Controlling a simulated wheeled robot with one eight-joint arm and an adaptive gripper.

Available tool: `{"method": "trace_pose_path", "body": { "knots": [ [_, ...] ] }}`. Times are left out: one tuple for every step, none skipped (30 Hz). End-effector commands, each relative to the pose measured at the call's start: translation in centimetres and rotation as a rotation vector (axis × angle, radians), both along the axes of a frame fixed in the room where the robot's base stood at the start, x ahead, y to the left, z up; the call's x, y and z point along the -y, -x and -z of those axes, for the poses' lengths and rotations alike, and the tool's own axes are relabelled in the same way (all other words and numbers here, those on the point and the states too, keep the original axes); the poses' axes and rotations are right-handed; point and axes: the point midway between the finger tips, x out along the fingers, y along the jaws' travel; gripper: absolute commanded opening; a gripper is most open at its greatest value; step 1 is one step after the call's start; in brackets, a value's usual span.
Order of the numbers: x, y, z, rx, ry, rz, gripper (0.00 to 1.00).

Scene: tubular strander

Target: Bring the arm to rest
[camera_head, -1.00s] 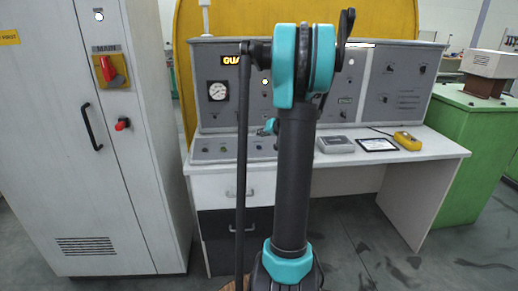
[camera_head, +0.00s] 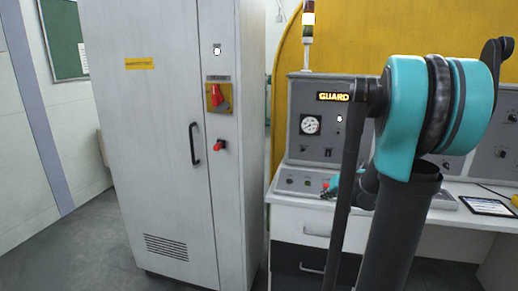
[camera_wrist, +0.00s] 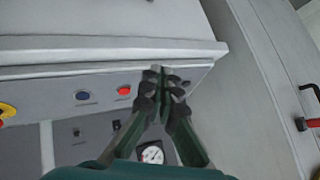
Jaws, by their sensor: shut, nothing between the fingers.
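My gripper (camera_wrist: 165,75) shows in the wrist view with its two dark fingers together and nothing between them. It is in front of the control desk's sloping button panel (camera_wrist: 60,82), close to a red button (camera_wrist: 124,90); whether it touches the panel I cannot tell. In the head view my teal and black arm stands at the right, in front of the desk (camera_head: 310,227).
A tall grey cabinet (camera_head: 157,160) with a red main switch (camera_head: 217,96) and black handle (camera_head: 194,144) stands left of the desk. A gauge (camera_head: 311,124) and lit GUARD sign (camera_head: 333,97) are on the desk's upright panel. Floor at the far left is clear.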

Motion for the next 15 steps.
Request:
{"method": "trace_pose_path", "body": {
  "knots": [
    [-2.2, 2.6, 0.9, -0.039, 0.026, -0.028, 0.00],
    [-3.2, 4.1, 1.4, -0.063, 0.043, -0.040, 0.00],
    [-4.3, 6.1, 2.2, -0.093, 0.066, -0.055, 0.00],
    [-5.1, 7.6, 2.8, -0.116, 0.084, -0.065, 0.00],
    [-5.8, 9.1, 3.3, -0.137, 0.103, -0.075, 0.00],
    [-6.6, 11.2, 4.2, -0.167, 0.130, -0.087, 0.00],
    [-7.1, 12.7, 4.8, -0.188, 0.149, -0.095, 0.00],
    [-7.5, 14.3, 5.4, -0.206, 0.170, -0.102, 0.00],
    [-7.9, 16.2, 6.2, -0.231, 0.198, -0.110, 0.00],
    [-8.1, 17.6, 6.8, -0.248, 0.218, -0.114, 0.00],
    [-8.3, 18.9, 7.3, -0.263, 0.237, -0.119, 0.00],
    [-8.4, 20.5, 8.0, -0.281, 0.262, -0.122, 0.00],
    [-8.4, 21.5, 8.4, -0.293, 0.279, -0.125, 0.00],
    [-8.4, 22.5, 8.8, -0.303, 0.294, -0.125, 0.00],
    [-8.4, 23.5, 9.3, -0.315, 0.313, -0.128, 0.00]
  ]
}}
